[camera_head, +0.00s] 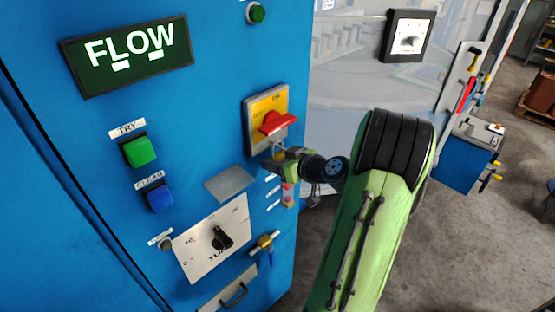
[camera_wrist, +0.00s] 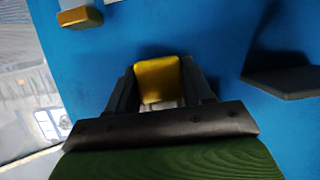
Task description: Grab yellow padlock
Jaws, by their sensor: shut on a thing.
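The yellow padlock (camera_wrist: 158,79) shows in the wrist view between the two fingers of my gripper (camera_wrist: 160,88), against the blue panel. My gripper is shut on it. In the head view my gripper (camera_head: 277,160) is at the panel, just below the red rotary handle (camera_head: 277,122) on its yellow plate (camera_head: 252,123). The padlock is mostly hidden there by my gripper and wrist. I cannot tell whether its shackle is still through the switch plate.
The blue cabinet (camera_head: 215,150) carries a green button (camera_head: 140,151), a blue button (camera_head: 159,198), a grey plate (camera_head: 229,183) and a dial (camera_head: 221,238). A brass valve (camera_head: 265,243) sits below my gripper. A blue cart (camera_head: 465,160) stands at right.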

